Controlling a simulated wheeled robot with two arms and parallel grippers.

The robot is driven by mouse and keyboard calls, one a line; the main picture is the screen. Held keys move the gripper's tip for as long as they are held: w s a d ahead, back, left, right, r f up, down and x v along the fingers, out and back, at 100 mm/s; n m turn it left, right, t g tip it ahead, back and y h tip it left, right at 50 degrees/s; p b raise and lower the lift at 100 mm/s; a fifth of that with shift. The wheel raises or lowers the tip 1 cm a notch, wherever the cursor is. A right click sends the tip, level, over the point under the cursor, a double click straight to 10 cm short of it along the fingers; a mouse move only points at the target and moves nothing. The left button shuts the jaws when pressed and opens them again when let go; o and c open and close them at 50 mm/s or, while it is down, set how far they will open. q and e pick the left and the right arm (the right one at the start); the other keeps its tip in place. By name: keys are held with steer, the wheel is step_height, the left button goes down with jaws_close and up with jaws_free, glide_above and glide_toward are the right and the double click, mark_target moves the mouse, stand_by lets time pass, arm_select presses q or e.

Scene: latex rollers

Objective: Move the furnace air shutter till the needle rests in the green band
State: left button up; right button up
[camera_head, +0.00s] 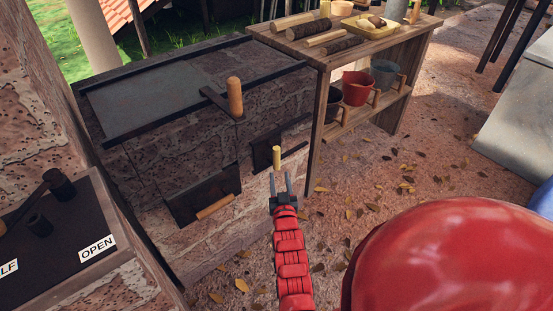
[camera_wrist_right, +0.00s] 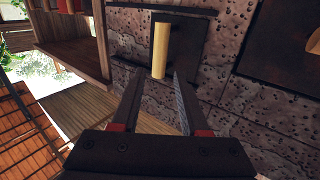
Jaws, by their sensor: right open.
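A dark plate, which looks like the air shutter (camera_head: 262,156), is on the furnace's front wall with an upright pale wooden handle (camera_head: 277,158). In the right wrist view the handle (camera_wrist_right: 161,48) stands out before the dark plate (camera_wrist_right: 190,30). My right gripper (camera_head: 280,180) is open just short of the handle. In the wrist view its fingertips (camera_wrist_right: 158,76) lie to either side of the handle's near end; I cannot tell whether they touch it. No needle or green band shows. My left gripper is out of view.
A furnace door (camera_head: 185,203) with a wooden grip is left of the shutter. A lever with a wooden handle (camera_head: 235,97) is above. A panel labelled OPEN (camera_head: 60,270) is at left. A wooden shelf (camera_head: 318,110) with buckets stands right. Leaf-strewn ground (camera_head: 400,180) lies right.

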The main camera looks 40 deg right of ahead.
mark_target(277, 159)
steer(key=b+x, duration=0.1)
steer(key=x, duration=0.9)
steer(key=shift+w+d+b, duration=0.1)
steer(key=shift+w+b, duration=0.1)
steer(key=shift+b, duration=0.2)
jaws_close()
stand_by(0.8)
